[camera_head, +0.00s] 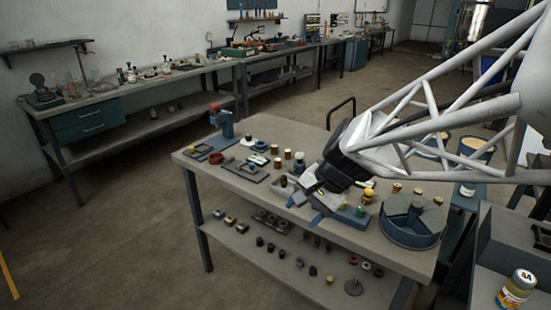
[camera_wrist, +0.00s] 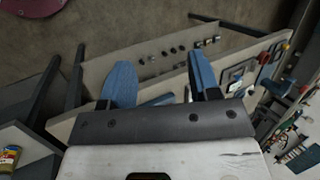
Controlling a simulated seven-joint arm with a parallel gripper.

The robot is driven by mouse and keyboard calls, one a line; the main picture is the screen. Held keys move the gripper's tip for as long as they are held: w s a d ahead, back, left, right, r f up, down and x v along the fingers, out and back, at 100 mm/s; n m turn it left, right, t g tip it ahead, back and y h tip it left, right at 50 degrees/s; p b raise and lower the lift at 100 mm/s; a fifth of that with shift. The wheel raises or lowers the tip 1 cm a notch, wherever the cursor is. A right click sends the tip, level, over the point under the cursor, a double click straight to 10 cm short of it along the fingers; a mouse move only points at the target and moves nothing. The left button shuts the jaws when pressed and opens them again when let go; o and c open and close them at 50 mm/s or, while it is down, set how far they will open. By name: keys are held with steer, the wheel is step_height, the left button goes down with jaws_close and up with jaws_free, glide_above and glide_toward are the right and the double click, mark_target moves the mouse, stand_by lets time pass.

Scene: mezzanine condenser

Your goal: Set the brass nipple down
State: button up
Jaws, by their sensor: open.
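My gripper (camera_head: 309,209) hangs over the front edge of the near workbench (camera_head: 246,189), with its blue fingers pointing down. In the wrist view my gripper (camera_wrist: 161,82) has its two fingers wide apart, and I see no brass piece between them. Several small brass-coloured fittings stand on the bench, among them one left of my gripper (camera_head: 277,163) and one to its right (camera_head: 397,187). I cannot tell which of them is the brass nipple. My wrist hides part of the bench top.
A round blue divided tray (camera_head: 411,231) stands at the bench's right end. A blue vise (camera_head: 223,122) stands at the back left corner. The lower shelf (camera_head: 262,262) holds several dark fittings. A labelled jar (camera_head: 516,290) stands at bottom right.

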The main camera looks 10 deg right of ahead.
steer(key=s+d+r+n+h, duration=0.1)
steer(key=s+d+n+h, duration=0.1)
steer(key=s+n, duration=0.2)
steer(key=s+d+r+n+h, duration=0.1)
steer(key=s+d+n+h, duration=0.1)
steer(key=s, duration=0.8)
steer(key=shift+s+n+t+h, duration=0.3)
steer(key=shift+s+n+h, duration=0.1)
steer(key=shift+n+h, duration=0.4)
